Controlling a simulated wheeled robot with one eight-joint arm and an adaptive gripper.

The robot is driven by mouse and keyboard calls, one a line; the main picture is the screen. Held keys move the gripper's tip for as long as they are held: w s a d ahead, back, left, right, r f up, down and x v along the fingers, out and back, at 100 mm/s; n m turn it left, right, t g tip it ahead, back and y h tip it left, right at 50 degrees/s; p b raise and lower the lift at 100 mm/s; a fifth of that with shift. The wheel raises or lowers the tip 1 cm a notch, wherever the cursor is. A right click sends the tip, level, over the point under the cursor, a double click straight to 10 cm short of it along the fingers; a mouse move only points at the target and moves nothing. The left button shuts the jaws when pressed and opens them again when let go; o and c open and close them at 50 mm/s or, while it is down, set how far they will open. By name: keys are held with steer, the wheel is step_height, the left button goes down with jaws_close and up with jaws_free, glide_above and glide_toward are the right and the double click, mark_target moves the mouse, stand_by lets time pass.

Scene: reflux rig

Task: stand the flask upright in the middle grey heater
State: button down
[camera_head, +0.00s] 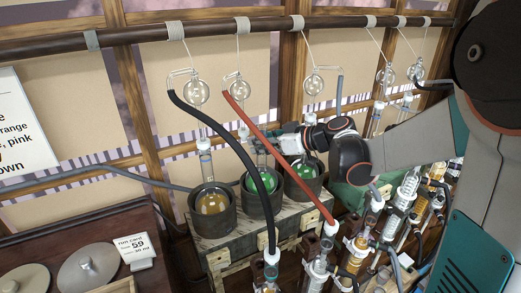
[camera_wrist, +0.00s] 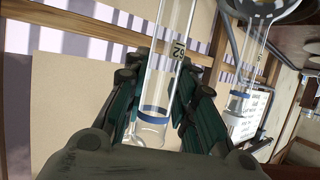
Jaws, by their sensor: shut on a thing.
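Three dark grey heaters stand in a row on a wooden crate in the head view. The middle grey heater (camera_head: 262,205) has a flask (camera_head: 264,183) with green liquid in it; its round body shows inside the rim and looks about upright. I cannot tell whether it rests on the bottom. My gripper (camera_head: 272,140) is above this heater, reaching in from the right. In the wrist view my gripper (camera_wrist: 158,118) is shut on a clear glass neck (camera_wrist: 158,90) with a blue band and a number tag. The flask's body is hidden there.
The left heater (camera_head: 211,228) holds an amber flask; the right heater (camera_head: 305,190) holds a green one. Black (camera_head: 230,145) and red hoses (camera_head: 275,165) cross in front. Glass bulbs (camera_head: 238,90) hang from a rail above. Glassware crowds the lower right.

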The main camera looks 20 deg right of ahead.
steer(key=shift+f, duration=1.3)
steer(key=shift+f, duration=0.15)
steer(key=c, duration=1.3)
jaws_free()
steer(key=shift+r, duration=0.2)
steer(key=b+v, duration=0.1)
steer(key=v, duration=1.1)
